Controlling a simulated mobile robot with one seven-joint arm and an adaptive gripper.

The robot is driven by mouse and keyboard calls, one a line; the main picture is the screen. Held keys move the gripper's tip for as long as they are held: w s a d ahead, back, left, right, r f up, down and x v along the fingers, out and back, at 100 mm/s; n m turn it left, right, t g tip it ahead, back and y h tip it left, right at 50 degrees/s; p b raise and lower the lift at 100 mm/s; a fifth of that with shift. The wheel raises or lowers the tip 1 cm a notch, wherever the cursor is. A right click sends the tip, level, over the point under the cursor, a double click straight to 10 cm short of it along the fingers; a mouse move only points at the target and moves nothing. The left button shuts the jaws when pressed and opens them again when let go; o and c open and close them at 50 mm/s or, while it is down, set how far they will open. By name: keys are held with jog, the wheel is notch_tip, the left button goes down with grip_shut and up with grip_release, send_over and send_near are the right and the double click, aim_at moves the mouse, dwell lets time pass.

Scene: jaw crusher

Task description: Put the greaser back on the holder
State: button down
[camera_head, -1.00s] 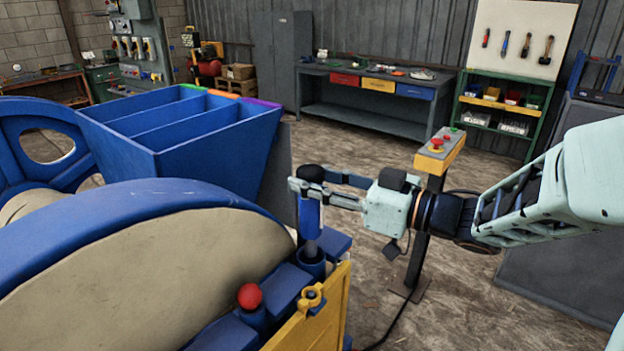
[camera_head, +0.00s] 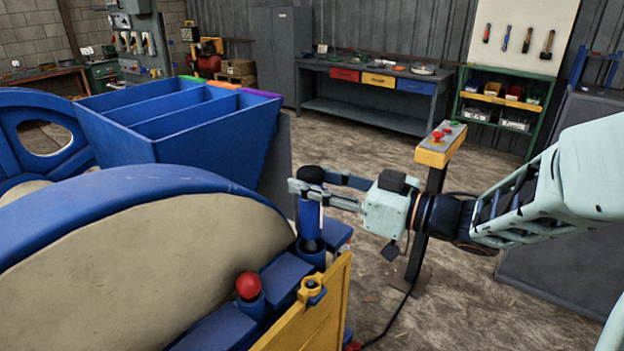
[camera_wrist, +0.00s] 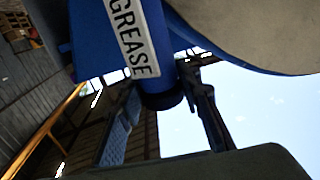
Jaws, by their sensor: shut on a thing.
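The greaser (camera_head: 309,222) is a blue cylinder with a black top, standing roughly upright in the head view. My gripper (camera_head: 312,184) is shut on it near the black top. In the wrist view the greaser (camera_wrist: 172,60) shows a white GREASE label, with its black end between my two fingers (camera_wrist: 162,105). The holder (camera_head: 312,257) looks like a blue cup on the machine's edge, directly under the greaser. The greaser's dark lower end is at the cup's mouth; I cannot tell how deep it sits.
A red ball knob (camera_head: 249,285) and a yellow ring (camera_head: 312,289) on a yellow panel (camera_head: 312,330) stand close by. The big blue-rimmed wheel (camera_head: 180,260) is left of the cup. A control post with a red button (camera_head: 438,138) stands behind my arm. A blue hopper (camera_head: 190,125) is behind.

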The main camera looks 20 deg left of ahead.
aim_at(320, 207)
jog(key=shift+f+b, duration=1.55)
jog(key=shift+f, duration=0.8)
jog(key=c, duration=1.3)
grip_release()
jog(key=shift+f, duration=0.15)
